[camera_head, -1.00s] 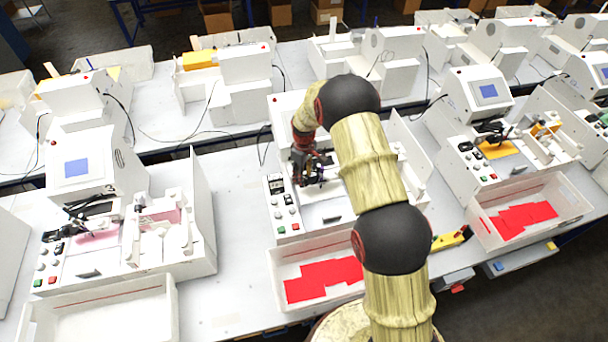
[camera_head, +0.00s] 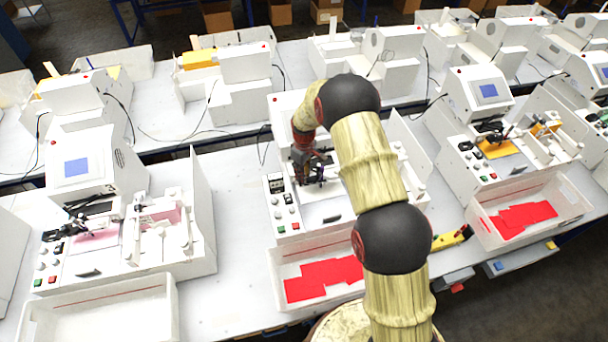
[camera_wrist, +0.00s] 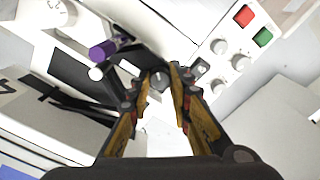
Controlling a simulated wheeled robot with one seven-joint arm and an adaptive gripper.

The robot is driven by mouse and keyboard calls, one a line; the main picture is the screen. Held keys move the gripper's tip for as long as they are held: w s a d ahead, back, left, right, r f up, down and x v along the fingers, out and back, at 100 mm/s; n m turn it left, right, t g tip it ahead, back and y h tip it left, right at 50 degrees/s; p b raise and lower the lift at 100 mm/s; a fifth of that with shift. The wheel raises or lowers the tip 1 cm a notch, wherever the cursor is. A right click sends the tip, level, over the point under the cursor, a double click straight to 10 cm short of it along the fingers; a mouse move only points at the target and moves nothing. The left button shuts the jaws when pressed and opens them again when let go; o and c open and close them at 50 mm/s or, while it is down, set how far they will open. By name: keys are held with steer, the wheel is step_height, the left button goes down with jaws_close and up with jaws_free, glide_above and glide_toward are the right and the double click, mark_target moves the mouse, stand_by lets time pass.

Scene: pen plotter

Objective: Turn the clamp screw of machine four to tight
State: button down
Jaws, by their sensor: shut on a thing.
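In the head view my gripper (camera_head: 312,170) is over the bed of the middle machine (camera_head: 300,215), and my arm hides part of that machine. In the wrist view my gripper (camera_wrist: 165,76) has its two fingertips close together around a small dark round knob (camera_wrist: 159,82), which looks like the clamp screw. The jaws are shut on it. A purple-capped pen (camera_wrist: 103,51) lies just left of the fingers on a dark carriage. How far the screw is turned cannot be seen.
Red and green buttons (camera_wrist: 263,37) and several white knobs (camera_wrist: 238,62) are right of the fingers. A white tray with red sheets (camera_head: 277,262) stands in front of the machine. Similar machines stand on both sides, such as the left one (camera_head: 85,165).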

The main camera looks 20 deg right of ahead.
steer(key=shift+b, duration=0.3)
steer(key=m+b, duration=0.2)
steer(key=shift+f+m+b, duration=0.15)
steer(key=shift+m+b, duration=0.25)
steer(key=m+b, duration=0.2)
steer(key=shift+m, duration=0.4)
steer(key=m+b, duration=0.4)
steer(key=m, duration=0.2)
steer(key=m+b, duration=0.1)
steer(key=m, duration=0.3)
steer(key=shift+m+b, duration=0.35)
steer(key=shift+m, duration=0.05)
steer(key=shift+w+r+m+b, duration=0.15)
steer(key=shift+m+b, duration=0.3)
steer(key=shift+m, duration=1.15)
steer(key=shift+r, duration=0.1)
steer(key=c, duration=1.7)
jaws_free()
steer(key=shift+a, duration=0.1)
steer(key=shift+o, duration=0.4)
